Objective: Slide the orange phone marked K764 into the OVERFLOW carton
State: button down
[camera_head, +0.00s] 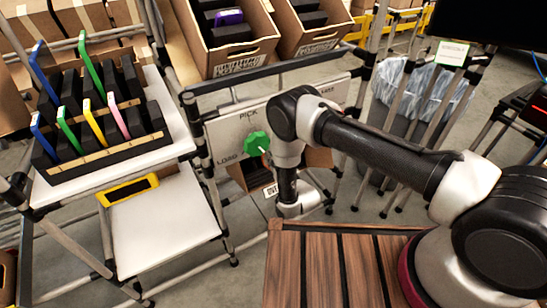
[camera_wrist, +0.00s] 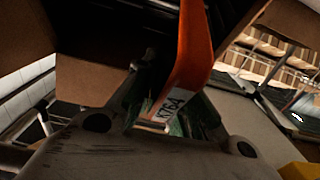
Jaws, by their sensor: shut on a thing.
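The orange phone (camera_wrist: 196,50) crosses the wrist view, with the label K764 (camera_wrist: 168,106) at its near end. My gripper (camera_wrist: 165,118) is shut on that labelled end. The phone's far end runs up out of the frame, beside a dark opening with brown carton walls (camera_wrist: 88,80). I cannot tell how far inside it is. In the head view a carton (camera_head: 240,175) sits low behind my arm, mostly hidden. Its label (camera_head: 271,190) is partly covered and seems to begin with "OV". My gripper and the orange phone are hidden there.
A black rack (camera_head: 100,155) of coloured phones stands on a white table at left. A yellow-framed device (camera_head: 128,190) lies on the lower shelf. Two cartons (camera_head: 240,64) (camera_head: 318,44) with dark items stand tilted behind a rail (camera_head: 285,67). A slatted wooden deck (camera_head: 340,268) lies below my arm.

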jog(key=shift+w+a+f, duration=0.5)
jog(key=shift+w+f, duration=0.1)
jog(key=shift+w, duration=0.15)
jog(key=shift+s+f, duration=0.1)
jog(key=shift+f, duration=0.3)
jog(key=shift+w+a+f, duration=0.2)
jog(key=shift+w+a, duration=0.05)
jog(key=shift+w, duration=0.15)
dwell(0.5)
jog(key=shift+w+a+f, duration=0.25)
jog(key=shift+w+a, duration=0.05)
jog(key=shift+w, duration=0.15)
jog(key=shift+w+a+f, duration=0.25)
jog(key=shift+w+a, duration=0.05)
jog(key=shift+w, duration=0.15)
jog(key=shift+w, duration=0.1)
jog(key=shift+w+a+f, duration=0.3)
jog(key=shift+w+a, duration=0.05)
jog(key=shift+w, duration=0.15)
jog(key=shift+w+a+f, duration=0.3)
jog(key=shift+w+a, duration=0.05)
jog(key=shift+w, duration=0.1)
dwell(0.5)
jog(key=shift+w+a+f, duration=0.1)
jog(key=shift+w, duration=0.05)
